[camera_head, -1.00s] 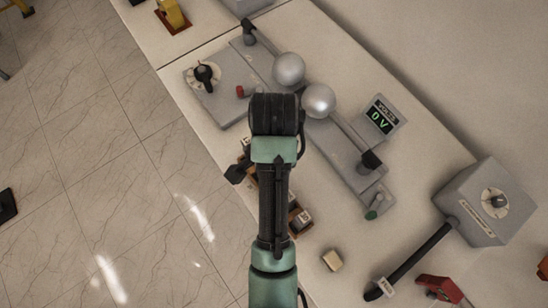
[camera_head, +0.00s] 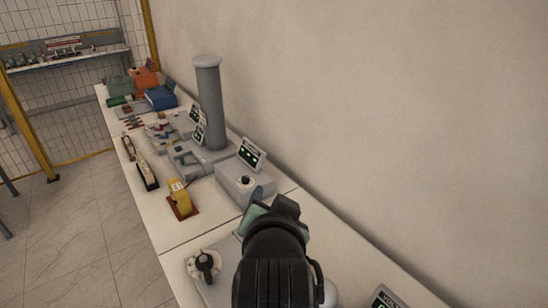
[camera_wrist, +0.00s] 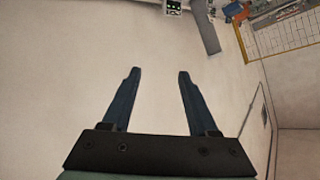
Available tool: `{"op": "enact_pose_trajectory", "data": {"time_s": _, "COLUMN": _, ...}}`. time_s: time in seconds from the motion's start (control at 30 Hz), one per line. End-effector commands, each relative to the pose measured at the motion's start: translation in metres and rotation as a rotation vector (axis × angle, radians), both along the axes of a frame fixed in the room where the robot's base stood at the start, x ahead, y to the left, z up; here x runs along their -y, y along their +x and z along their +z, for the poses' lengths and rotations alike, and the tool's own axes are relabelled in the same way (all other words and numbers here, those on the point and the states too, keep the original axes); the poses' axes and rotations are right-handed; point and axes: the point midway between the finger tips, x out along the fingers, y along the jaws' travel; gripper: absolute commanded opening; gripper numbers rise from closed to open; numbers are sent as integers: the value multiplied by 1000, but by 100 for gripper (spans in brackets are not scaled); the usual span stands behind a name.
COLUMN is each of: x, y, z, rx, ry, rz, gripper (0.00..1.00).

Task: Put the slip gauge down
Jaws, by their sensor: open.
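In the wrist view my gripper (camera_wrist: 160,72) is open. Its two dark blue fingers stand apart with nothing between them, against a plain pale wall. In the head view my dark arm covers part of the near bench, and I cannot make out the fingertips clearly. I cannot identify a slip gauge in either current view.
A long white bench (camera_head: 180,232) runs along the wall. On it stand a tall grey column (camera_head: 209,105), a yellow device (camera_head: 180,197), a grey box with a knob (camera_head: 240,182), a dial plate (camera_head: 205,265) and a blue case (camera_head: 161,98). Open floor lies left.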

Motion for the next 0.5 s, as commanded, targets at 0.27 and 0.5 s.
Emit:
{"op": "enact_pose_trajectory", "data": {"time_s": 0.27, "x": 1, "y": -56, "z": 262, "rx": 832, "ry": -341, "rz": 1, "gripper": 60}}
{"op": "enact_pose_trajectory", "data": {"time_s": 0.5, "x": 1, "y": -130, "z": 351, "rx": 1178, "ry": -503, "rz": -89, "gripper": 60}}
